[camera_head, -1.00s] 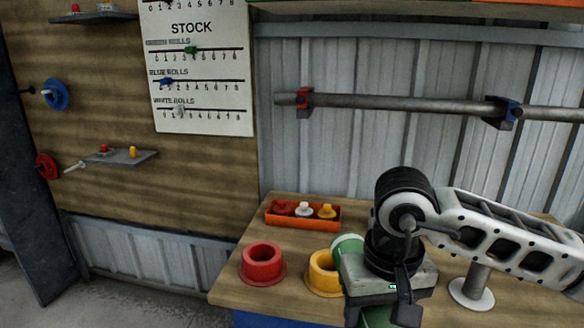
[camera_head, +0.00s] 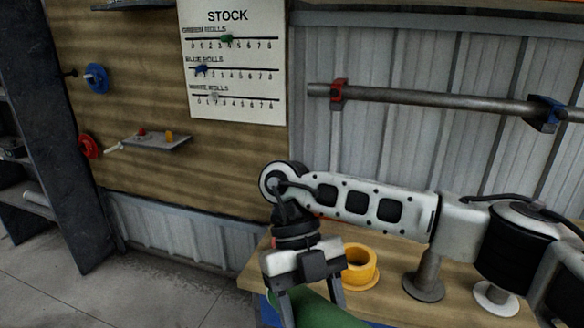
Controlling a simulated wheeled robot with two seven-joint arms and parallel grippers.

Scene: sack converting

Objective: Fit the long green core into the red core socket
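My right gripper (camera_head: 312,295), whose arm comes in from the right, is at the table's front left corner. Its fingers straddle the long green core (camera_head: 335,315), which tilts and runs out of the bottom of the picture. The fingers look closed on the core, and the core's lower part is cut off. The red core socket is hidden behind my gripper and wrist; only a small patch of red shows beside the wrist. The yellow core socket (camera_head: 360,268) stands on the table just right of the gripper. My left gripper is not in view.
The wooden table (camera_head: 388,298) also bears a grey post (camera_head: 425,278) and a white-based stand (camera_head: 495,298) at the right. A pipe (camera_head: 440,98) with red and blue clamps runs along the wall. A small shelf (camera_head: 158,144) hangs at the left. Open floor lies left of the table.

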